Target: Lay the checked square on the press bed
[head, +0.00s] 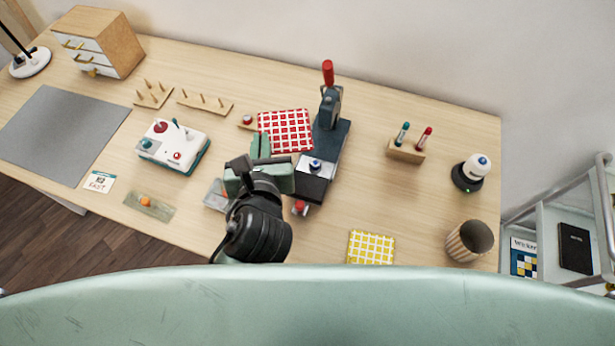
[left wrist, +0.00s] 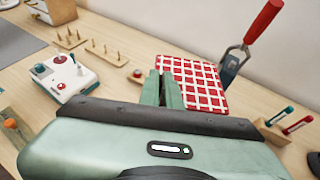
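The red checked square (head: 286,130) lies flat, just left of the dark press (head: 330,140) with its red-tipped lever; its right edge reaches the press base. It also shows beyond my fingers in the left wrist view (left wrist: 200,82). My left gripper (head: 261,144) has its two green fingers close together at the square's left edge and looks shut on that edge. The fingers also show in the left wrist view (left wrist: 162,88). The square and the lever hide part of the press bed. A yellow checked square (head: 371,247) lies at the table's front. My right gripper is out of view.
A joystick box (head: 175,146) and peg racks (head: 205,102) stand to the left. A marker holder (head: 405,151), a round device (head: 468,175) and a striped cup (head: 469,241) stand to the right. The table between press and marker holder is clear.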

